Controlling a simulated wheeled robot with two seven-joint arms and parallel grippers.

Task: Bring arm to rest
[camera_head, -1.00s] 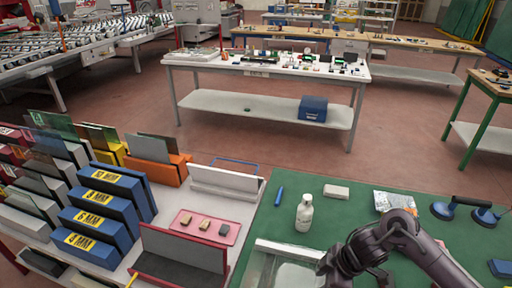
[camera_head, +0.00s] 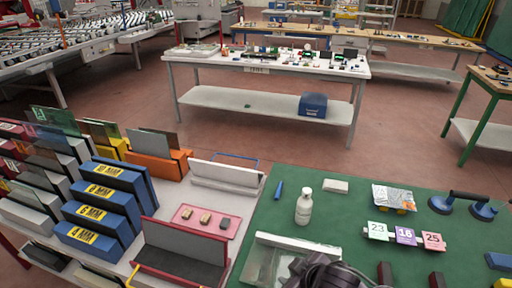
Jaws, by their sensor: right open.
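My right gripper (camera_head: 322,274), dark and mostly cut off by the bottom edge of the head view, is over the near edge of the green mat (camera_head: 350,215). It is open, with nothing seen in it; its fingertips are hard to make out. It partly covers a clear-topped tray or glass pane (camera_head: 268,260) lying at the mat's near left corner. My left gripper is not in view.
On the mat are a white bottle (camera_head: 304,207), a blue marker (camera_head: 278,190), a white block (camera_head: 335,186), number cards (camera_head: 405,236) and a double suction lifter (camera_head: 462,203). Blue glass racks (camera_head: 100,210) and a pink tray (camera_head: 190,211) stand left.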

